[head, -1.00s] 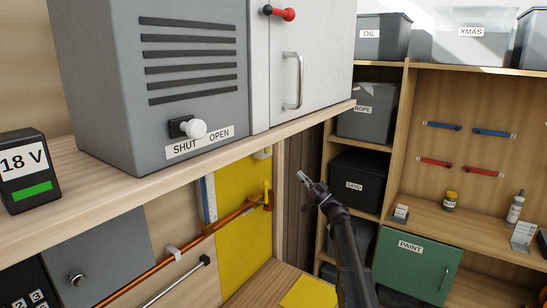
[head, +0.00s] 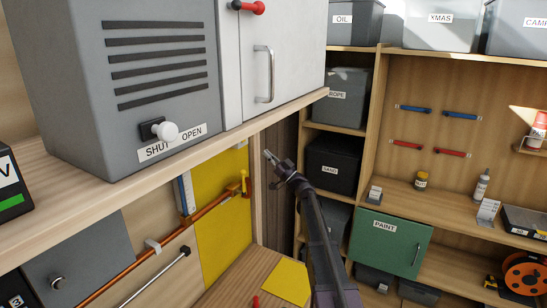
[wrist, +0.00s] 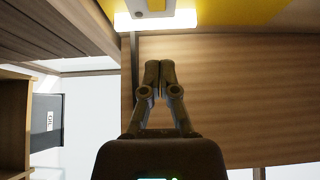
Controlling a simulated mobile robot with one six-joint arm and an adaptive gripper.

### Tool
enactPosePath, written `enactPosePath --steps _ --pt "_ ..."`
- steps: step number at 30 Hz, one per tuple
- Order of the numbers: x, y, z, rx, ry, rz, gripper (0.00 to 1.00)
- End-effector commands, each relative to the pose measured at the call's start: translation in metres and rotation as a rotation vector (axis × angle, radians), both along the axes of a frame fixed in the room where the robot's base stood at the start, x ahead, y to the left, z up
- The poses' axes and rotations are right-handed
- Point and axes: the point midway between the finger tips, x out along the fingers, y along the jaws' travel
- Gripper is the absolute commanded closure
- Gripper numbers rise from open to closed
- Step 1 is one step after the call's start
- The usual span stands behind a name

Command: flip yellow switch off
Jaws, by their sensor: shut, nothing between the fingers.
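My gripper (head: 270,157) is shut and empty, raised in front of the dark upright strip just right of the yellow panel (head: 222,218). The wrist view shows its two fingertips (wrist: 159,66) together with nothing between them. A small pale fitting (head: 240,145) sits high on the yellow panel, under the shelf. In the wrist view a grey plate (wrist: 152,9) with a bright white strip shows at the top edge, beside yellow. I cannot clearly make out a yellow switch.
The wooden shelf (head: 68,222) with the grey cabinet (head: 75,135) overhangs the panel, above and left of my gripper. A copper pipe (head: 205,212) runs along the wall. A shelf unit with bins and a green PAINT door (head: 390,245) stands right.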

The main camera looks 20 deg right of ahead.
Motion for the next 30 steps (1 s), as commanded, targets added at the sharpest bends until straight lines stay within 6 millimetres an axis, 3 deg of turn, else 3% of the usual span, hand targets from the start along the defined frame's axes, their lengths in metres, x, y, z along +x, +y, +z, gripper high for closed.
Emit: enactPosePath --steps 11,19,30 --pt "0.03 0.029 0.033 0.001 0.0 0.001 1.0" --pt "0.051 0.05 0.023 0.001 -0.001 0.0 1.0" --pt "0.057 0.057 0.022 0.0 0.0 -0.001 1.0"
